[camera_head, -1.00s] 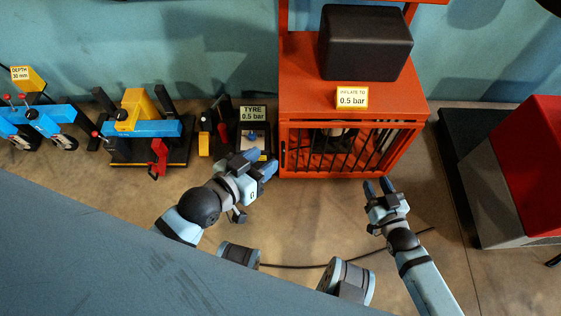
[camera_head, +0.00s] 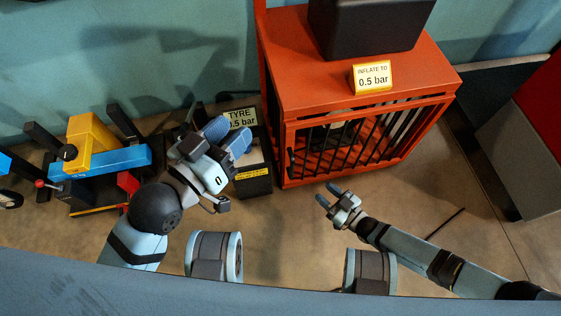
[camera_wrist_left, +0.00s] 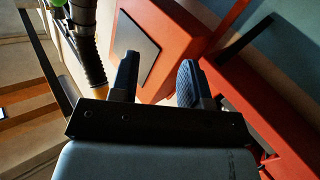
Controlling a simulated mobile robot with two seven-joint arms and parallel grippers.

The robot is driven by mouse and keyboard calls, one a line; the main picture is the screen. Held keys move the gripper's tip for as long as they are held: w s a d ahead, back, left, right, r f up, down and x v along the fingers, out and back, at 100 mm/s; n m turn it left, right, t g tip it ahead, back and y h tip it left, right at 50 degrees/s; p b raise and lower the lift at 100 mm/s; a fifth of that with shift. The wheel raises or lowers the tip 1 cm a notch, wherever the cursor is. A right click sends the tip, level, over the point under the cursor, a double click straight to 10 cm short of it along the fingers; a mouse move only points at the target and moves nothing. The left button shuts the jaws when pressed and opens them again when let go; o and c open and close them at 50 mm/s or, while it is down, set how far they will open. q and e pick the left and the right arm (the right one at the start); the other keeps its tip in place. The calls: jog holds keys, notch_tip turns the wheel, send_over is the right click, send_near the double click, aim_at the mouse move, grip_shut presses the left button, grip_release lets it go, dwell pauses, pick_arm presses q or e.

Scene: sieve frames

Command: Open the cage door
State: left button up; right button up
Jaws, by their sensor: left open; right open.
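The cage (camera_head: 362,62) is a red-orange box frame at the centre right of the head view. Its front door (camera_head: 348,142) has black vertical bars and looks closed, with a dark upright handle (camera_head: 291,160) at its left edge. My left gripper (camera_head: 227,133) is open, left of the cage and in front of the TYRE sign. My right gripper (camera_head: 328,195) is open and empty on the near side of the cage door, apart from it. In the left wrist view my left gripper's fingers (camera_wrist_left: 155,80) are apart with nothing between them.
A black box (camera_head: 368,25) and a yellow "INFLATE TO 0.5 bar" sign (camera_head: 371,78) stand on the cage top. The TYRE sign (camera_head: 241,118) stands left of the cage. A blue and yellow machine (camera_head: 95,155) is further left. A red and grey block (camera_head: 530,155) is at right. Floor before the cage is open.

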jog(key=f, duration=0.1)
jog(key=b, duration=0.2)
send_near(292, 166)
jog(key=w+a+f, duration=0.1)
jog(key=w+f, duration=0.1)
jog(key=b+x, duration=0.2)
jog(key=x, duration=0.6)
jog(key=shift+a+r, duration=0.1)
jog(key=shift+a, duration=0.1)
pick_arm(q)
jog(key=shift+w+a+f+m, duration=0.25)
jog(key=shift+w+f+m, duration=0.2)
jog(key=shift+f, duration=0.2)
jog(key=shift+w+a+f+m, duration=0.2)
jog(key=shift+w+f+m, duration=0.1)
jog(key=shift+f+m, duration=0.25)
jog(key=shift+f, duration=0.1)
pick_arm(e)
grip_shut()
